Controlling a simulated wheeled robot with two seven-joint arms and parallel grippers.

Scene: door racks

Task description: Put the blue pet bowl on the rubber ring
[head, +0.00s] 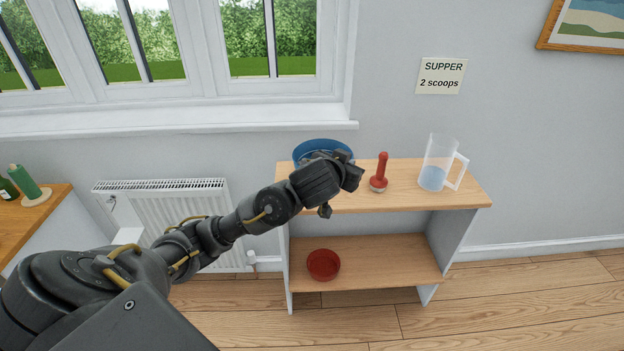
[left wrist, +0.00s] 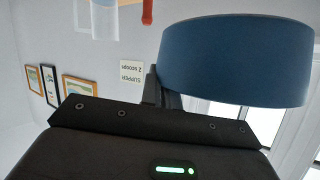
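The blue pet bowl (head: 318,147) is at the left end of the shelf unit's top, partly behind my left gripper (head: 340,190). It is large in the left wrist view (left wrist: 235,60), which is upside down. A dark finger (left wrist: 155,88) of that gripper is close to the bowl's edge there. The other finger is not clearly seen, so I cannot tell whether the gripper is shut on the bowl. The bowl's base is hidden in the head view, so I cannot tell what it rests on. I cannot make out the rubber ring. My right gripper is not in view.
A red-handled tool (head: 381,170) and a clear measuring jug (head: 436,165) stand right of my gripper on the unit's top (head: 400,197). A red bowl (head: 323,265) is on the lower shelf (head: 390,265). A radiator (head: 170,210) and window sill (head: 200,122) are to the left.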

